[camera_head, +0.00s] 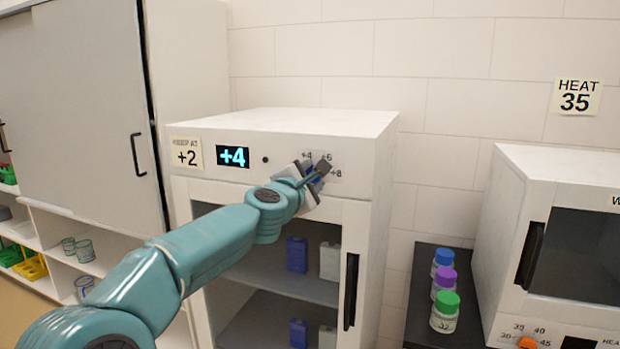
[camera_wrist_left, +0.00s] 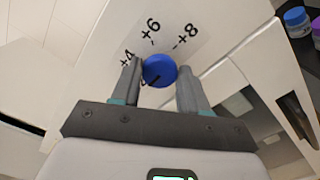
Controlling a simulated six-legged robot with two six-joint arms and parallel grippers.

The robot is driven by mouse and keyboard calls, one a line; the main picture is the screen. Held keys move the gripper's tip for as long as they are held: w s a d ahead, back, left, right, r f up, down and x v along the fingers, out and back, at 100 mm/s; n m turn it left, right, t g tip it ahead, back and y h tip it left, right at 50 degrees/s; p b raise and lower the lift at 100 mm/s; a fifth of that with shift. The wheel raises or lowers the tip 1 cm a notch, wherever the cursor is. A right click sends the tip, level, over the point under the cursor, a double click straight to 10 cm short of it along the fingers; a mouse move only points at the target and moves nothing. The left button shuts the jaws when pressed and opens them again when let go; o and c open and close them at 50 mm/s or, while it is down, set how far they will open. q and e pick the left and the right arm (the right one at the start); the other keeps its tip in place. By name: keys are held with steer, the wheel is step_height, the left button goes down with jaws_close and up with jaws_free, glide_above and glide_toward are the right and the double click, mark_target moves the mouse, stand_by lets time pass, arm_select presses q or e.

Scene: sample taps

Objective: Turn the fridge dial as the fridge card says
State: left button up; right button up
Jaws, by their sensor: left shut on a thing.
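The fridge (camera_head: 290,122) is a white cabinet with a glass door. Its card (camera_head: 187,154) reads "KEEP AT +2". The display (camera_head: 232,156) beside it shows +4. My left gripper (camera_head: 316,176) is at the dial on the fridge's front panel. In the left wrist view the dial (camera_wrist_left: 162,66) is a round blue knob, and the left gripper's fingers (camera_wrist_left: 160,74) are shut on either side of it. A dark mark on the knob points down-left in that view. Labels +4, +6 and +8 show around it; any +2 label is hidden. My right gripper is out of view.
A dark door handle (camera_head: 350,291) is below the dial. At right stand a white oven (camera_head: 530,200) with a "HEAT 35" card (camera_head: 576,97) above it, and capped jars (camera_head: 445,312) on a black top. A grey sliding cabinet door (camera_head: 75,110) is at left.

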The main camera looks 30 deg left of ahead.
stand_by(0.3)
arm_select(q)
steer(key=o, duration=1)
steer(key=b+v, duration=0.1)
steer(key=v, duration=1.5)
steer(key=shift+s+d+b, duration=0.15)
steer(key=shift+d+b, duration=0.05)
steer(key=shift+b, duration=0.1)
